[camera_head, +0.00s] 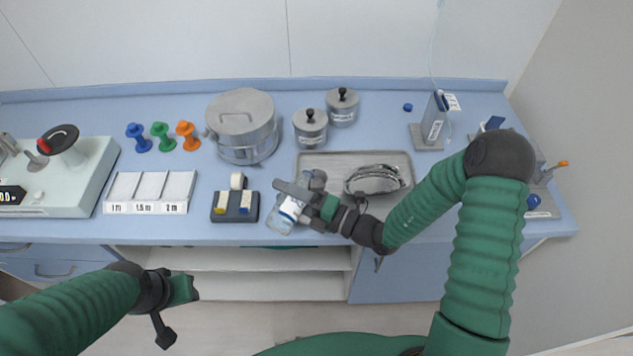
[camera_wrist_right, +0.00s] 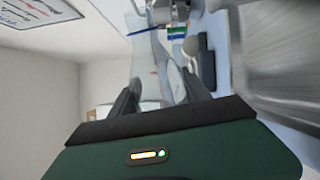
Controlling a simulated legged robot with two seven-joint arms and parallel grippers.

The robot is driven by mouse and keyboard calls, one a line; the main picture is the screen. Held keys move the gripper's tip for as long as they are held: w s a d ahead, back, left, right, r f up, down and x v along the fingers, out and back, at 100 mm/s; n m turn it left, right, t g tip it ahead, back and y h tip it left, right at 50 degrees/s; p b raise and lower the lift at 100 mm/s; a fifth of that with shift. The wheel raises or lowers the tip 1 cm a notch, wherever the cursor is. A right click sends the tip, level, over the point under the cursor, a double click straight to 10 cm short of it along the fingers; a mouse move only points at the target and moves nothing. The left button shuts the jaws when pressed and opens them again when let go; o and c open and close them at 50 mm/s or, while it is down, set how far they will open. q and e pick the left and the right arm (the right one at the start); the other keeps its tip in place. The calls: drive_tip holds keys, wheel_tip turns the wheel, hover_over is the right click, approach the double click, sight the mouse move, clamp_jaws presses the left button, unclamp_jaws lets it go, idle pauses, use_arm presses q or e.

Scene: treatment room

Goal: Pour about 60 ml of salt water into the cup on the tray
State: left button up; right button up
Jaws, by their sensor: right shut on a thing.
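In the right wrist view the see-through bottle (camera_wrist_right: 153,62) stands between the two dark fingers (camera_wrist_right: 160,98). The metal tray (camera_head: 340,159) lies on the counter. A small metal cup (camera_head: 317,178) seems to be at its left side, partly hidden by my gripper. I see no clear stream. My left gripper (camera_head: 178,312) hangs in front of the counter, apart from everything; its fingers are unclear.
A shiny kidney-shaped dish (camera_head: 373,180) with metal tools is on the tray's right. A black holder (camera_head: 234,207) with blocks stands left of the bottle. A large pot (camera_head: 243,125) and two lidded jars (camera_head: 310,128) stand behind.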

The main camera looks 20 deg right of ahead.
drive_tip(key=shift+f+p, duration=0.25)
drive_tip(key=shift+p, duration=0.15)
drive_tip(key=shift+a+f+n+b, duration=0.1)
drive_tip(key=shift+n+b, duration=0.25)
drive_tip(key=shift+n, duration=0.05)
drive_tip(key=shift+s+a+n+b, duration=0.15)
drive_tip(key=shift+n+b, duration=0.45)
drive_tip(key=shift+b, duration=0.55)
drive_tip(key=shift+n, duration=0.3)
use_arm(q)
drive_tip(key=x, duration=0.2)
drive_tip(key=s+x, duration=0.1)
drive_tip(key=x, duration=0.1)
drive_tip(key=shift+a, duration=0.1)
use_arm(e)
drive_tip(key=shift+d, duration=0.2)
drive_tip(key=shift+n, duration=0.3)
